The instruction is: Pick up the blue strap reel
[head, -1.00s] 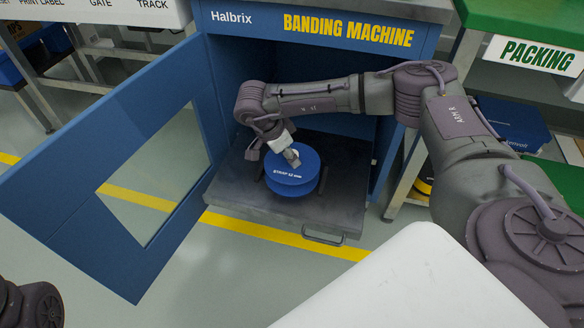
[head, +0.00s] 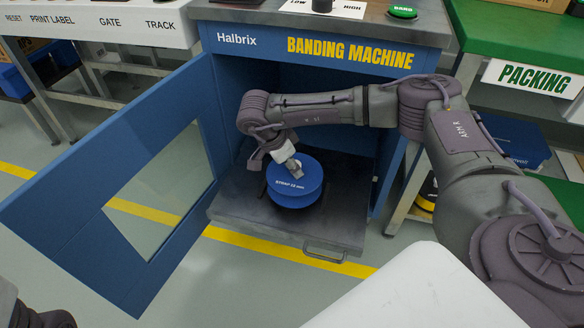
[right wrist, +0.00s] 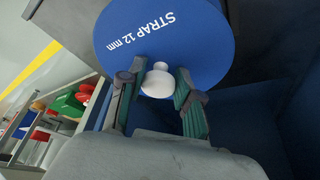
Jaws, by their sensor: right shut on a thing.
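The blue strap reel (head: 294,187), printed "STRAP 12 mm", is at the drawer-like tray (head: 330,218) of the open banding machine in the head view. I cannot tell whether it rests on the tray or is slightly clear of it. My right gripper (head: 291,165) comes down on its top. In the right wrist view the two green-padded fingers of my right gripper (right wrist: 160,88) are shut around the white knob on the reel's face (right wrist: 185,45). Only part of my left arm shows at the bottom left; its gripper is out of view.
The blue machine door (head: 110,200) stands open at the left, with a window in it. The machine's housing (head: 320,45) is above and behind the reel. A green packing bench (head: 515,35) stands at the right. Open floor lies in front of the tray.

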